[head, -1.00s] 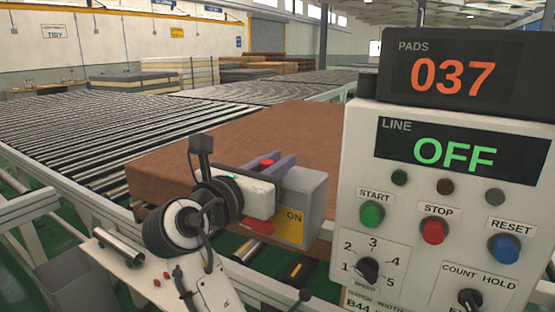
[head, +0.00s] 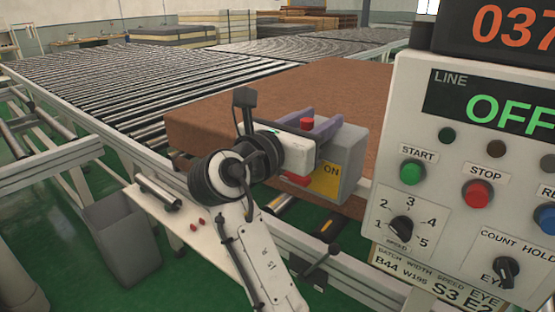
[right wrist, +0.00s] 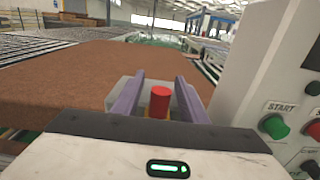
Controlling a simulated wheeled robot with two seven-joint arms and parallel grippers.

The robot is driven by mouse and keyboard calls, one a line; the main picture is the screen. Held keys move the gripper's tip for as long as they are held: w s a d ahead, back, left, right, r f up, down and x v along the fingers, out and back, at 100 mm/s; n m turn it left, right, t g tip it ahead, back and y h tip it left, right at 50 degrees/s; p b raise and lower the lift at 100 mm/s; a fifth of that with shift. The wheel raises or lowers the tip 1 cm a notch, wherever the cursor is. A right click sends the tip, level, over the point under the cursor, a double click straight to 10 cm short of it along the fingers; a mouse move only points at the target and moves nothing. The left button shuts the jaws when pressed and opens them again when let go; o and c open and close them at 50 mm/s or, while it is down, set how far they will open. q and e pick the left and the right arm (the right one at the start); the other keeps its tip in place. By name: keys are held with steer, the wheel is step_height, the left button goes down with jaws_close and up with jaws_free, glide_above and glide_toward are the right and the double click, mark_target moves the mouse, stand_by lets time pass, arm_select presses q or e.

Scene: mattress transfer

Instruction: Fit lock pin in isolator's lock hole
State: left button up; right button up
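The isolator (head: 352,168) is a grey box with a yellow face marked ON, beside the brown mattress. A red lever part (head: 297,180) shows low on its front. My right gripper (head: 322,125) is at the isolator's top, its purple fingers spread. A red cylinder (right wrist: 160,102) stands upright between the fingers in the right wrist view, with gaps on both sides; it also shows in the head view (head: 306,122). I cannot tell whether this is the lock pin, or whether it sits in a hole. The lock hole is not visible. My left gripper is out of view.
The control panel (head: 450,150) with buttons stands close on the right; its display reads OFF. The brown mattress (head: 240,105) lies on the roller conveyor (head: 110,90) behind. A white shelf (head: 222,245) holds a metal cylinder (head: 158,192) and small red pieces (head: 198,222). A grey bin (head: 122,240) stands below left.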

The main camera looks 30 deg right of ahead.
step_height(320, 180, up, 6)
steer(key=shift+r+p, duration=0.1)
steer(key=shift+p, duration=0.45)
steer(key=b, duration=0.3)
steer(key=shift+f, duration=0.35)
step_height(320, 180, up, 6)
steer(key=r+p, duration=0.1)
steer(key=p, duration=0.2)
steer(key=w+a+f+n+t+y+b, duration=0.25)
steer(key=a+f+n+t+y, duration=0.4)
steer(key=a+f, duration=0.7)
steer(key=s+a+f+n+t+y+b, duration=0.1)
steer(key=s+a+f+n+t+y, duration=0.1)
steer(key=f, duration=0.7)
steer(key=s+a+f+n+t+y, duration=0.2)
steer(key=s+a+f+n+y, duration=0.1)
steer(key=a+f+y, duration=0.3)
steer(key=shift+s+a+f+n+b, duration=0.35)
steer(key=shift+s+a+f, duration=0.55)
steer(key=shift+a+f, duration=0.55)
steer(key=shift+t, duration=0.25)
